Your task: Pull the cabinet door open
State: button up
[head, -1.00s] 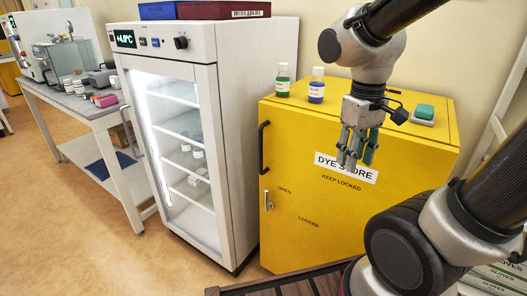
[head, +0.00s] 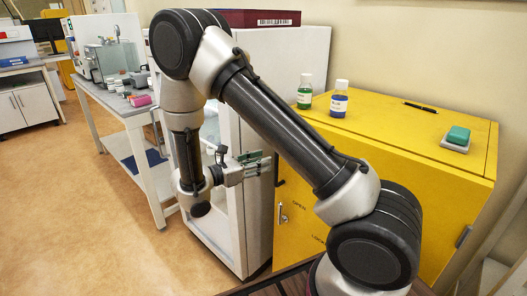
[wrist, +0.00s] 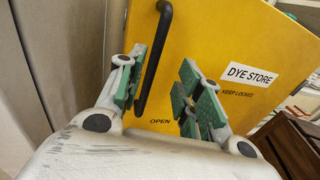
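The yellow dye cabinet (head: 345,140) stands right of the white fridge, and its door (wrist: 215,65) fills much of the wrist view. The door looks shut. Its black vertical bar handle (wrist: 155,58) is near the door's left edge. My gripper (head: 254,164) is at the left side of the door in the head view. In the wrist view my gripper (wrist: 164,70) is open, with green-padded fingers. The handle shows between them, closer to the left finger; I cannot tell any contact. A small lock (head: 283,217) shows below the handle. My arm hides much of the door front.
The white fridge (head: 285,55) stands close on the left, partly behind my arm. A green bottle (head: 304,92), a blue bottle (head: 339,99), a pen (head: 420,107) and a green-topped box (head: 457,138) are on the cabinet. The floor (head: 90,220) at left is clear.

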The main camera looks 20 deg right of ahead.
jog(key=w+d+r, duration=0.1)
jog(key=w+d, duration=0.1)
jog(key=d, duration=0.5)
jog(key=shift+d, duration=0.15)
grip_shut()
